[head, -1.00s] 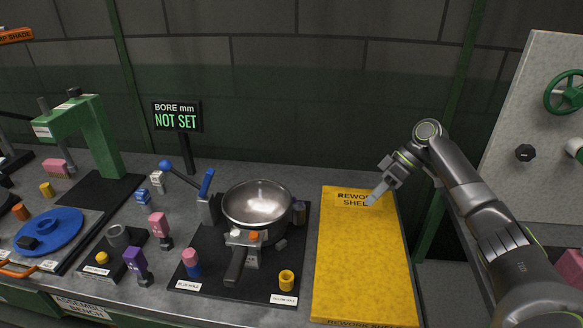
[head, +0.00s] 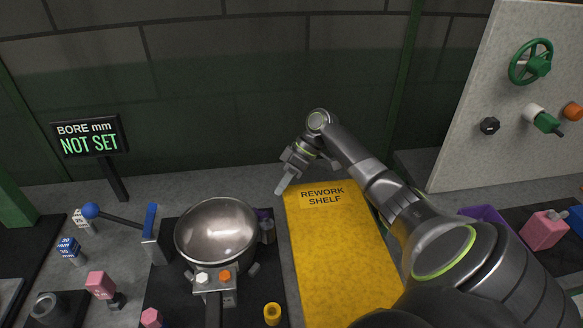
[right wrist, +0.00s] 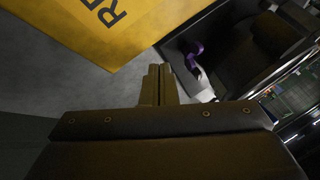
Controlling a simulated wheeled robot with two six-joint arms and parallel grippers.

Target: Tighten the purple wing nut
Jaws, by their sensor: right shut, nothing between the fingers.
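A small purple part, which looks like the wing nut (right wrist: 195,52), stands at the edge of the black fixture in the right wrist view, right of my fingertips. In the head view a purple bit (head: 263,213) shows at the right side of the metal pan (head: 216,233), mostly hidden behind a grey post. My right gripper (head: 280,190) points down beside the far left corner of the yellow rework shelf, right of the pan. Its fingers (right wrist: 158,70) are together, empty and apart from the purple part. My left gripper is out of view.
The yellow rework shelf (head: 340,250) is clear. A yellow ring (head: 272,314) stands at the front of the pan's black base. A blue-knobbed lever (head: 120,217) is left of the pan. A sign (head: 89,138) reads "BORE mm NOT SET". A grey panel (head: 500,90) stands at right.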

